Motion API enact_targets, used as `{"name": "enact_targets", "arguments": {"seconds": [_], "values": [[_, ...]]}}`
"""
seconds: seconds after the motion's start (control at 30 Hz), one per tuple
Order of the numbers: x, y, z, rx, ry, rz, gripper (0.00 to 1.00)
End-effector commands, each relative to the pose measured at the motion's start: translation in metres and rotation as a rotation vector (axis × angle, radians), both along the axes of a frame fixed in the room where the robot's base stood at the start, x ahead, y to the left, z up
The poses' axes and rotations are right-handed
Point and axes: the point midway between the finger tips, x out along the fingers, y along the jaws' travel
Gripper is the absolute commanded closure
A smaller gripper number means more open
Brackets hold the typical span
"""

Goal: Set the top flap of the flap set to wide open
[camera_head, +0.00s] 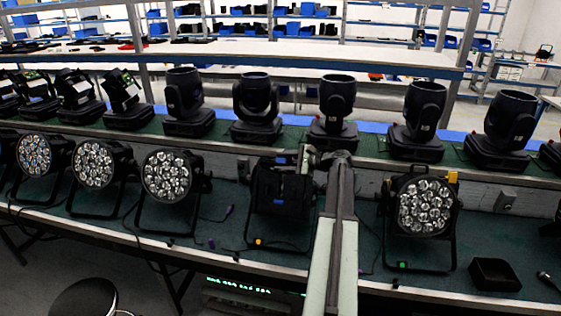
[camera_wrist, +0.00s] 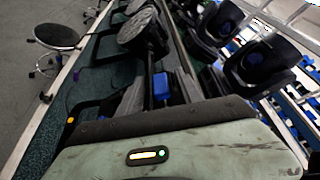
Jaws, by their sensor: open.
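The flap set (camera_head: 280,190) is on the front of a black par can in the middle of the bench. Its dark flaps cover the lamp face, with blue tabs at the upper edge (camera_head: 281,160) and middle (camera_head: 279,201). An orange dot marks its stand. My gripper (camera_head: 308,157) is open beside the flap set's upper right in the head view. Its jaws are small there, and contact cannot be told. In the wrist view a blue tab (camera_wrist: 161,88) shows just beyond my pale gripper body, which hides much of the fixture.
A par can (camera_head: 425,206) with bare lenses, a yellow tab and a green dot stands right of my arm. More par cans (camera_head: 167,177) stand left. Moving heads (camera_head: 338,102) line the raised shelf behind. A black tray (camera_head: 494,274) sits at the right. Cables lie on the bench.

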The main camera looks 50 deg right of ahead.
Motion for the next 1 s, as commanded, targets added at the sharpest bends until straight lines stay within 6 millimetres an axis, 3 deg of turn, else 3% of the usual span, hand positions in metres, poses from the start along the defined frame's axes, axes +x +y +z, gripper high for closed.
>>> {"name": "enact_targets", "arguments": {"seconds": [0.2,0.4,0.87,1.0], "values": [[-0.042,-0.012,0.016,0.001,0.0,-0.003,0.58],[-0.062,-0.017,0.02,0.001,0.0,-0.001,0.58],[-0.063,-0.018,0.019,0.0,0.0,0.0,0.58],[-0.046,-0.002,0.019,0.001,0.0,0.028,0.58]]}}
